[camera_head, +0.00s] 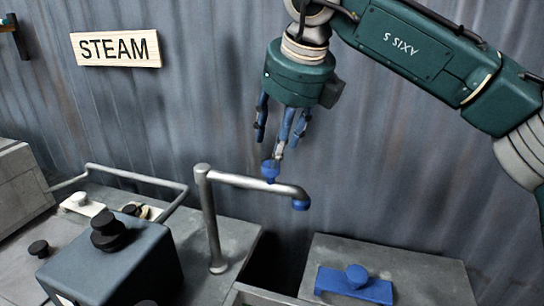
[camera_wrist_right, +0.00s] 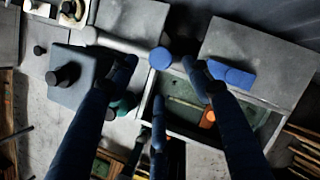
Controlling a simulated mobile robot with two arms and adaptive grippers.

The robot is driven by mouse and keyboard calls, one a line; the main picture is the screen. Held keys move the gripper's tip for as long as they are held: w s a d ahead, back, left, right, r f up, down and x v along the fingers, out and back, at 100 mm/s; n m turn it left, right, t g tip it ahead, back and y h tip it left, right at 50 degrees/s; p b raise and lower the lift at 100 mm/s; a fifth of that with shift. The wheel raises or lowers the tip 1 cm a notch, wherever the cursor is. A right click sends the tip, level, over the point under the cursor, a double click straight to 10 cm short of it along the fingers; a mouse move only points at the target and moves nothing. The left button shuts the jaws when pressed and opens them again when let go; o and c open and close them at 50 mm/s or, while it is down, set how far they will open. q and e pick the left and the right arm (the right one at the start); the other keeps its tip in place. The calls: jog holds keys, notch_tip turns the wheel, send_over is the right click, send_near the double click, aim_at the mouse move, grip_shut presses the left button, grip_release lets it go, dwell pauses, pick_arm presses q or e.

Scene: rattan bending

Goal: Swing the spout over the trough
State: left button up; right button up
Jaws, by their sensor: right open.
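The spout (camera_head: 245,181) is a grey pipe on an upright post, its arm pointing right with a blue downturned tip (camera_head: 300,204). A blue knob (camera_head: 270,171) stands on top of the arm; in the right wrist view the knob (camera_wrist_right: 160,58) shows between the fingers. My right gripper (camera_head: 277,140) is open, fingers down, just above the knob; I cannot tell whether it touches. The trough (camera_head: 262,297) is mostly cut off by the head view's lower edge. In the right wrist view the trough (camera_wrist_right: 262,137) shows as a greenish-bottomed opening, partly behind my fingers. My left gripper is out of view.
A dark box with a black knob (camera_head: 110,265) stands left of the post. A grey block with a blue knobbed plate (camera_head: 355,285) is at the lower right. A bent rail (camera_head: 135,175) runs at the left. A corrugated wall with a STEAM sign (camera_head: 116,48) is behind.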

aim_at(249, 180)
jog(key=x, duration=0.2)
jog(key=p+x, duration=0.1)
jog(key=x, duration=0.2)
jog(key=shift+w+f, duration=0.3)
jog(key=shift+w, duration=0.1)
jog(key=shift+a+f+p, duration=0.1)
jog(key=shift+f+p, duration=0.2)
jog(key=shift+f, duration=0.1)
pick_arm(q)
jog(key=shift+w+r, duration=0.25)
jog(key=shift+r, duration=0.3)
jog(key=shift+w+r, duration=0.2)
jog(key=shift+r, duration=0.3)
pick_arm(e)
jog(key=shift+c, duration=0.3)
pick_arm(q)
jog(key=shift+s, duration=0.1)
pick_arm(e)
jog(key=shift+r, duration=0.1)
grip_shut()
